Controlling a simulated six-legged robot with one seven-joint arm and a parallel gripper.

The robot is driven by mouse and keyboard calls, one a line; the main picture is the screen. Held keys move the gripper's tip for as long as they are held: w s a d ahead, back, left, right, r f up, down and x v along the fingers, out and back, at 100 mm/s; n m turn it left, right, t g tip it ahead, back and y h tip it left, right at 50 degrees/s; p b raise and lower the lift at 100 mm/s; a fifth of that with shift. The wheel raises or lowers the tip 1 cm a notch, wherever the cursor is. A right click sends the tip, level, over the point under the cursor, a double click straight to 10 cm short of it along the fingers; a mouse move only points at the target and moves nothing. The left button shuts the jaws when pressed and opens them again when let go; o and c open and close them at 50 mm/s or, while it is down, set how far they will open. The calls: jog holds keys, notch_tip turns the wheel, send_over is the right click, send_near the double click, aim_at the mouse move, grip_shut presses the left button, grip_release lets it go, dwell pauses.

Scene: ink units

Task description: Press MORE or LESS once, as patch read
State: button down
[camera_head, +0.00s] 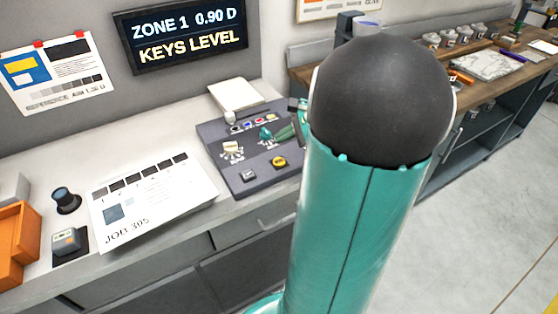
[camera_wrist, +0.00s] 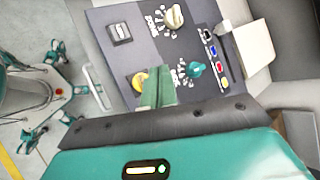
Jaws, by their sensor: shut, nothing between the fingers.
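The ink panel (camera_head: 236,186) is a dark slab on the bench, also in the wrist view (camera_wrist: 128,55). It carries a grey key (camera_head: 248,175), a yellow key (camera_head: 279,162), a cream knob (camera_head: 231,147) and a teal knob (camera_head: 266,134). Labels for MORE and LESS are not readable. The wall display (camera_head: 185,35) reads "ZONE 1 0.90 D" and "KEYS LEVEL". My gripper (camera_wrist: 158,88) is shut and empty above the panel. In the wrist view its green fingers partly cover the yellow key (camera_wrist: 138,82); the grey key (camera_wrist: 119,33) is clear of them. Contact cannot be told.
A job sheet (camera_head: 150,212) marked "JOB 305" lies left of the panel, with a black cylinder (camera_head: 66,198) and a small device (camera_head: 68,240) beside it. An orange bin (camera_head: 15,240) stands far left. A reference sheet (camera_head: 58,72) hangs on the wall. My arm hides the panel's right side.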

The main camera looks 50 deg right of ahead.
aim_at(283, 162)
jog(key=shift+w+f, duration=0.1)
jog(key=shift+f, duration=2.7)
jog(key=shift+f, duration=0.1)
jog(key=shift+f, duration=0.3)
jog(key=shift+f, duration=0.5)
dwell(0.5)
jog(key=shift+r, duration=0.95)
jog(key=shift+r, duration=0.1)
jog(key=shift+r, duration=2.4)
